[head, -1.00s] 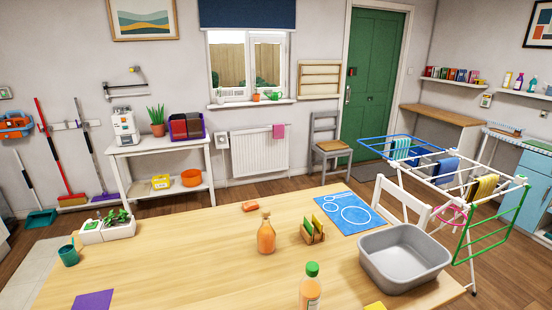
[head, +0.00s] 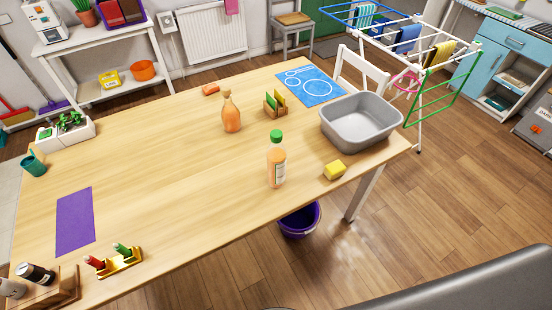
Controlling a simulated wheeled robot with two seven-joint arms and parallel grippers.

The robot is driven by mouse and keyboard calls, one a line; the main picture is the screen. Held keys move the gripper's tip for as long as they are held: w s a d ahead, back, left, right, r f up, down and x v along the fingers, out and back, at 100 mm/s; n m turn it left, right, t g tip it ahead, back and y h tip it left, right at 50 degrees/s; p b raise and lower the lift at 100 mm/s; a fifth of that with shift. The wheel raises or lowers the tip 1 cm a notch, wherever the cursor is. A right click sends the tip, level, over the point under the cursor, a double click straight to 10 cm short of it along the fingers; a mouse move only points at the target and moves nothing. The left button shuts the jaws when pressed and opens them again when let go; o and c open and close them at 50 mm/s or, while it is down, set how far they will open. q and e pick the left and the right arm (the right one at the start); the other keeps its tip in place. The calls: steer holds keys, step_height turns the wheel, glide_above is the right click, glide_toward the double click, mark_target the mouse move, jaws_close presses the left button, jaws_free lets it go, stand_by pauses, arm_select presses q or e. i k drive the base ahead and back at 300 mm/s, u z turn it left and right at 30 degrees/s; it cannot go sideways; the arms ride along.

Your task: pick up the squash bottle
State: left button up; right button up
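The squash bottle (head: 277,168) appears to be the clear one with orange liquid, a pale label and a green cap. It stands upright on the wooden table (head: 160,150), near the table's front edge. A second bottle (head: 231,114), orange-brown with a narrower neck and no green cap, stands upright behind it and to the left. Neither of my grippers shows in the head view, so I cannot see whether they are open or shut.
A grey basin (head: 361,138) and yellow sponge (head: 335,170) are right of the squash bottle. A small wooden holder (head: 276,108) stands behind it. A purple mat (head: 75,220) lies left. A purple bucket (head: 299,222) is on the floor. The table's middle is clear.

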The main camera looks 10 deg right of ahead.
mark_target(276, 154)
steer(key=u, duration=3.05)
steer(key=k, duration=2.55)
steer(key=z, duration=2.55)
